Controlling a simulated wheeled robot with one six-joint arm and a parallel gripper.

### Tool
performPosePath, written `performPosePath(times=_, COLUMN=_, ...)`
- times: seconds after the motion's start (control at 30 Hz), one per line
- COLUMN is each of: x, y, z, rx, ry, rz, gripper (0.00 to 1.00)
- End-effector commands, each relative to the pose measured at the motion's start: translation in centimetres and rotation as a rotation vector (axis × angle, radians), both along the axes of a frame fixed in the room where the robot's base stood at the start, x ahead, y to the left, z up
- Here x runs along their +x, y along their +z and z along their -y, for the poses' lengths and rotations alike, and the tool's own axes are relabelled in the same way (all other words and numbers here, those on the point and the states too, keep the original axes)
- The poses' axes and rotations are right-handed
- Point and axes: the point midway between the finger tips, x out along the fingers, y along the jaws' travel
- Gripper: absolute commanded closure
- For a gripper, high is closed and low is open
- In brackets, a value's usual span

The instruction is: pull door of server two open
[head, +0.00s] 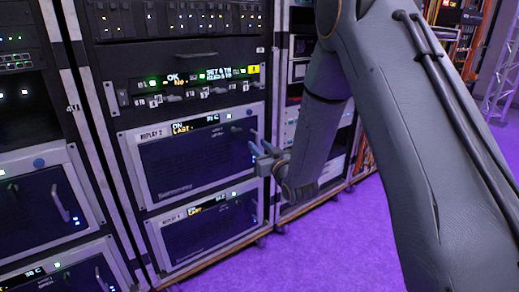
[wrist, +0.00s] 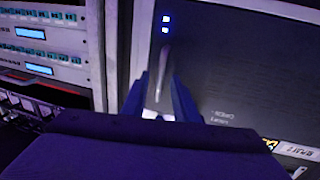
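Server two is the unit labelled REPLAY 2 (head: 195,165) in the rack, with a dark door in a light frame; the door looks shut. In the wrist view its dark door panel (wrist: 235,65) fills the right side, upside down, with two blue lights. A slim upright handle (wrist: 163,68) stands near the door's edge. My gripper (head: 259,147) is at the right edge of the door. In the wrist view my gripper (wrist: 160,95) has its fingers apart, one on each side of the handle's lower end. I see no clear contact with the handle.
A control panel (head: 190,82) with lit displays is above. Another rack (head: 40,190) stands at the left, and one with light units is behind my arm. The purple floor (head: 320,255) in front is clear.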

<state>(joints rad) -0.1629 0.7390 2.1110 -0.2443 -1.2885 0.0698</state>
Motion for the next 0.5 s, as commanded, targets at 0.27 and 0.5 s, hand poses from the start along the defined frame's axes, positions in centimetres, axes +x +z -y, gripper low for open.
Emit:
performPosePath(times=0.27, x=0.14, y=-0.01, z=-0.06, rx=0.000, ry=0.000, rz=-0.001, gripper=0.73)
performPosePath(times=0.5, x=0.12, y=-0.01, z=-0.04, rx=0.000, ry=0.000, rz=-0.001, gripper=1.00)
